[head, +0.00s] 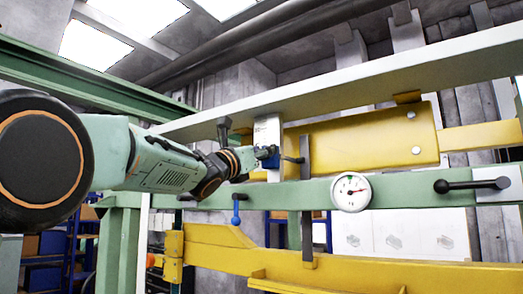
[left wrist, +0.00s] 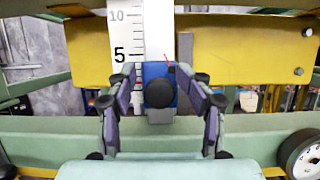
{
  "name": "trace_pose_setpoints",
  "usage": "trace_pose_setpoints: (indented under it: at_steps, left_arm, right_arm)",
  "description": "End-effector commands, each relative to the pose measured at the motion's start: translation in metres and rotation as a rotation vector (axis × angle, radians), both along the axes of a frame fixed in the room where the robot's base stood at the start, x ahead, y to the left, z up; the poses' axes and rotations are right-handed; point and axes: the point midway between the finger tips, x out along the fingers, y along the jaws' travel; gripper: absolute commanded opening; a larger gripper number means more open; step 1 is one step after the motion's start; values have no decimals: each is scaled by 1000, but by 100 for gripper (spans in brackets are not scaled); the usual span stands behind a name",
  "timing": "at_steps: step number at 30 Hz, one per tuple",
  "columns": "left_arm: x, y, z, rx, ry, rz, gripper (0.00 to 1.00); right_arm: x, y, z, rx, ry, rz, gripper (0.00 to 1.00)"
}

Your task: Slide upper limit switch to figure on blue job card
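The blue limit switch (head: 270,158) with a black knob sits on a white vertical scale (head: 266,130). In the left wrist view the blue switch (left wrist: 152,70) stands between my fingers, with a thin red pointer (left wrist: 168,59) at its upper right, near the level of the 5 mark. The scale (left wrist: 140,30) also shows 10 above. My left gripper (left wrist: 158,78) has one finger on each side of the switch, with narrow gaps visible; contact is hard to judge. In the head view my left gripper (head: 250,158) is at the switch. I cannot make out a blue job card. My right gripper is out of view.
A yellow beam (head: 360,136) lies behind, right of the scale. A green rail (head: 410,192) below carries a round gauge (head: 351,192), a black lever (head: 470,185) and a blue-tipped handle (head: 236,212). A dark upright bar (head: 306,200) stands right of the switch.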

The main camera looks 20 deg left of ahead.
Motion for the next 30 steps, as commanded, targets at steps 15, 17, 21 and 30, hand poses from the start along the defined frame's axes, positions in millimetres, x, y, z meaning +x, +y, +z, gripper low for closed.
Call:
trace_pose_setpoints:
  at_steps: [15, 17, 21, 30]
  left_arm:
    - [-13, 5, -3, -1, -2, -1, 51]
    - [-18, 7, -6, -3, 0, -1, 51]
    - [-33, 13, -12, -4, -1, 0, 51]
    - [-60, 23, -24, -2, -1, 1, 51]
  right_arm:
    - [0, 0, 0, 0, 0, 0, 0]
    - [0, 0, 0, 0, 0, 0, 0]
    - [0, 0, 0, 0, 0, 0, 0]
    - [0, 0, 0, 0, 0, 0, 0]
